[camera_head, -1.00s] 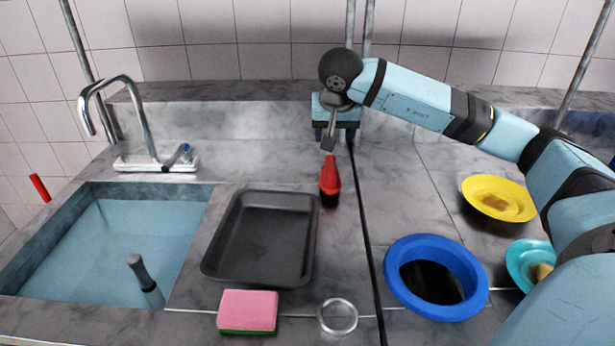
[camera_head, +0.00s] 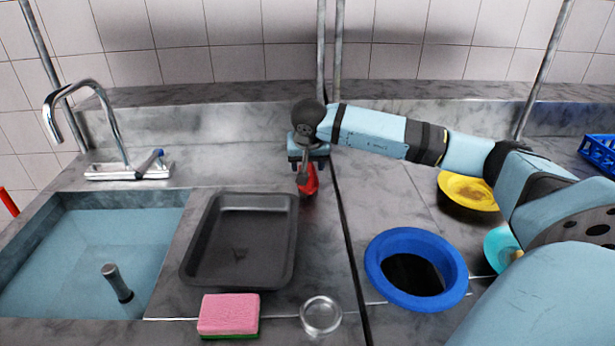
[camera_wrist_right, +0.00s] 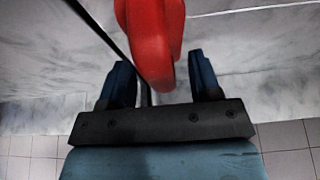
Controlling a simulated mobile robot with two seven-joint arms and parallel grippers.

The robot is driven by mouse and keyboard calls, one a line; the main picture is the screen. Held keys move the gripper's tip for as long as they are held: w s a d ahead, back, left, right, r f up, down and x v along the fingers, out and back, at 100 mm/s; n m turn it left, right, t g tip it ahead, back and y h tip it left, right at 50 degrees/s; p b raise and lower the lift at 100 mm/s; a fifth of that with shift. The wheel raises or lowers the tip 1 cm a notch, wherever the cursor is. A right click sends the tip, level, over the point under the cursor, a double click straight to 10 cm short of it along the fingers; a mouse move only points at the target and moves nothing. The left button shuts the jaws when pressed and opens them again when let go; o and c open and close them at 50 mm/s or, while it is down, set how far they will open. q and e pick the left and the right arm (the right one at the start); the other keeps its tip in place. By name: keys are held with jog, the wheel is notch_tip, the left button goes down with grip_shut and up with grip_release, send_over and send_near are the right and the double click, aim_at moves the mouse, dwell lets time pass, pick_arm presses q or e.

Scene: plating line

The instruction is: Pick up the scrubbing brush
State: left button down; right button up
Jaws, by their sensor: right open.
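A red item (camera_head: 309,182) with a dark underside, which seems to be the scrubbing brush, lies on the counter just right of the black baking tray (camera_head: 192,275). My right gripper (camera_head: 303,172) reaches down over it and hides part of it. In the right wrist view the red item (camera_wrist_right: 152,35) shows large between the spread fingers of my right gripper (camera_wrist_right: 160,80). The gripper is open; I cannot tell whether a finger touches the red item. My left gripper is not in view.
A sink (camera_head: 20,290) with water and a dark-handled thing (camera_head: 117,283) is at left. A pink sponge (camera_head: 229,314) and a glass (camera_head: 320,315) stand in front. A blue-rimmed opening (camera_head: 455,280), a yellow plate (camera_head: 468,190) and a turquoise plate (camera_head: 497,249) are at right.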

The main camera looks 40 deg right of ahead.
jog(key=shift+w+d+f, duration=0.1)
jog(key=shift+f, duration=0.25)
jog(key=shift+r, duration=0.1)
grip_shut()
jog(key=shift+r, duration=0.1)
notch_tip(320, 180, up, 20)
jog(key=p, duration=0.2)
jog(key=c, duration=0.6)
grip_release()
jog(key=c, duration=0.3)
